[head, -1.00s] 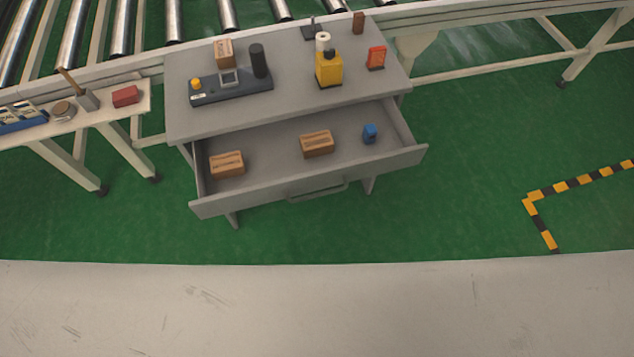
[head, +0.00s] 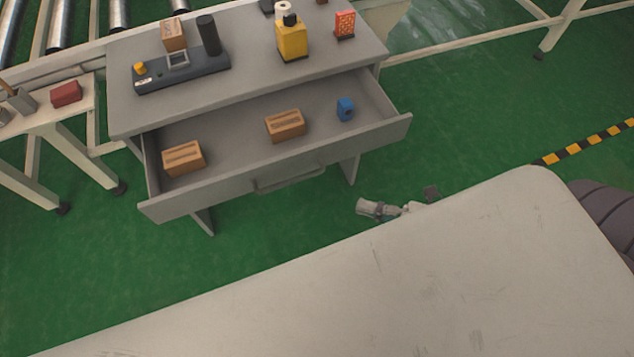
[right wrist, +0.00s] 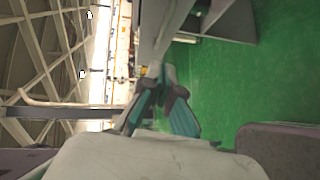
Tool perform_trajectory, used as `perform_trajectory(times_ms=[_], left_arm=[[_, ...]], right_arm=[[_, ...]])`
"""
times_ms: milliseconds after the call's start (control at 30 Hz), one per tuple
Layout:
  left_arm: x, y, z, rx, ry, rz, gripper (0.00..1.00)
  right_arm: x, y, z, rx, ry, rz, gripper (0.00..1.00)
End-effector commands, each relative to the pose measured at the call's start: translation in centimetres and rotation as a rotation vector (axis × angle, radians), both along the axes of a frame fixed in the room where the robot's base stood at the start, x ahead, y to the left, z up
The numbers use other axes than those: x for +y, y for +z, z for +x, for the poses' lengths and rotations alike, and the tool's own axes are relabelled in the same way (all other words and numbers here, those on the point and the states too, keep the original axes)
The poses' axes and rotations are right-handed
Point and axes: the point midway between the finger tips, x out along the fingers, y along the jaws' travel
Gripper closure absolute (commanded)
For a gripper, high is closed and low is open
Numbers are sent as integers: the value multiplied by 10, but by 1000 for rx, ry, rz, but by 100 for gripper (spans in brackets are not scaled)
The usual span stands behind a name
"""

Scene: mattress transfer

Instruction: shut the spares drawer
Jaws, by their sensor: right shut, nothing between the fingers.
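The spares drawer (head: 165,210) is pulled out of the front of a grey table (head: 125,118). Its bar handle (head: 288,180) is on the front panel. Inside lie two brown cartons, one at the left (head: 184,158) and one in the middle (head: 285,125), and a small blue object (head: 345,109) at the right. My right gripper (head: 362,207) is low in front of the drawer, right of the handle and apart from it. It is shut and empty. Its fingers also show in the right wrist view (right wrist: 163,82). My left gripper is out of view.
On the tabletop stand a yellow bottle (head: 292,40), an orange-red packet (head: 345,25) and a dark device (head: 180,73). A side bench (head: 75,105) with a red box (head: 66,93) stands at left. Green floor (head: 470,110) is clear to the right.

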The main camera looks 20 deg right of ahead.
Motion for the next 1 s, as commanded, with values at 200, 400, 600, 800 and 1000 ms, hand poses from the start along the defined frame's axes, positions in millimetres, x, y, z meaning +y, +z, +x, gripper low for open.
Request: perform_trajectory(times_ms=[200, 400, 600, 800, 1000], left_arm=[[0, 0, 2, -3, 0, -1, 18], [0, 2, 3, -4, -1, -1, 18], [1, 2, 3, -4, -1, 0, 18], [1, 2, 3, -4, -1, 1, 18], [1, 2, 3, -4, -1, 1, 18]], right_arm=[[30, -4, 32, -5, -3, 3, 100], [60, -10, 61, -1, -5, 3, 100], [63, -18, 89, 1, -6, 0, 100], [63, -21, 101, 3, -5, 2, 100], [63, -21, 101, 5, -6, 2, 100]])
